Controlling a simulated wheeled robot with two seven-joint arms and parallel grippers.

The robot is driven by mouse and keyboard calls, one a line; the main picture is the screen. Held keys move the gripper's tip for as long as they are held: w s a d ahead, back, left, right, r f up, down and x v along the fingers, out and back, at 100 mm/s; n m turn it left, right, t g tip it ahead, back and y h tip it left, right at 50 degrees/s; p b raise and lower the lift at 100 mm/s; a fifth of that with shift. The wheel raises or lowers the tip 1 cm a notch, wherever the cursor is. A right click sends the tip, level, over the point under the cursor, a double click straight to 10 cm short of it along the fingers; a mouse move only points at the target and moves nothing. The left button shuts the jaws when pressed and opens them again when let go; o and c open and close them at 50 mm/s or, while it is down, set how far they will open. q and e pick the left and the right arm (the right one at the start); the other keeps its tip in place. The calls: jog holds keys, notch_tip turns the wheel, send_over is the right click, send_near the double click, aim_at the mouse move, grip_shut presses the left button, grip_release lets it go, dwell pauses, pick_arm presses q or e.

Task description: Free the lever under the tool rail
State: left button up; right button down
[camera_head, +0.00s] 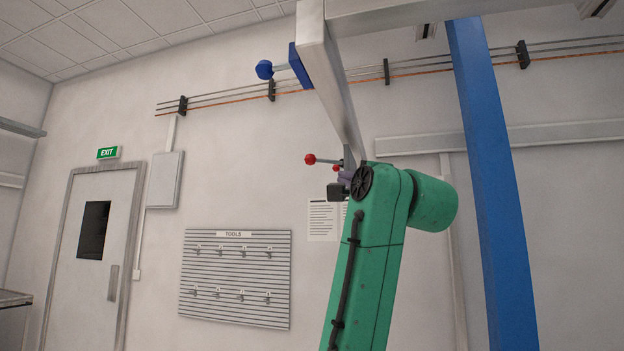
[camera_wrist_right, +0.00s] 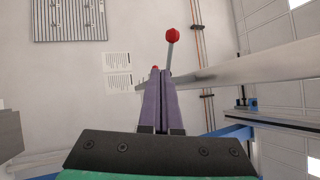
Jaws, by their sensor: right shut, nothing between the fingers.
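A lever with a red ball knob (camera_head: 310,159) sticks out to the left under the end of the grey overhead rail (camera_head: 335,85). A second red knob (camera_head: 337,167) shows just below its rod. In the right wrist view the lever's red knob (camera_wrist_right: 172,34) stands beyond my fingertips, and the other red knob (camera_wrist_right: 154,68) is partly hidden behind them. My right gripper (camera_head: 346,176) is at the lever's base end, its purple fingers shut and empty. The fingers (camera_wrist_right: 163,72) overlap the lower rod in the wrist view; I cannot tell whether they touch it. My left gripper is not in view.
A blue knob (camera_head: 264,69) on a blue plate sits on the rail's left side. A blue post (camera_head: 490,180) stands to the right of my green right arm. A tool board (camera_head: 236,278), door (camera_head: 92,255) and wall pipes are behind. Space left of the lever looks open.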

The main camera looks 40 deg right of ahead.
aim_at(321, 161)
jog(key=s+a+r, duration=0.1)
jog(key=s+r, duration=0.1)
jog(key=s, duration=0.1)
jog(key=p+x, duration=0.1)
jog(key=x, duration=0.1)
jog(key=p+x, duration=0.1)
jog(key=x, duration=0.1)
jog(key=shift+w+f+p, duration=0.15)
jog(key=shift+f+p, duration=0.15)
jog(key=shift+p, duration=0.05)
jog(key=p+x, duration=0.7)
jog(key=x, duration=0.3)
jog(key=shift+w+r, duration=0.1)
jog(key=shift+r, duration=0.05)
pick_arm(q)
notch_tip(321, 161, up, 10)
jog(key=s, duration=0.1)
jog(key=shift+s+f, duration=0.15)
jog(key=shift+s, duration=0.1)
pick_arm(e)
jog(key=shift+w, duration=0.1)
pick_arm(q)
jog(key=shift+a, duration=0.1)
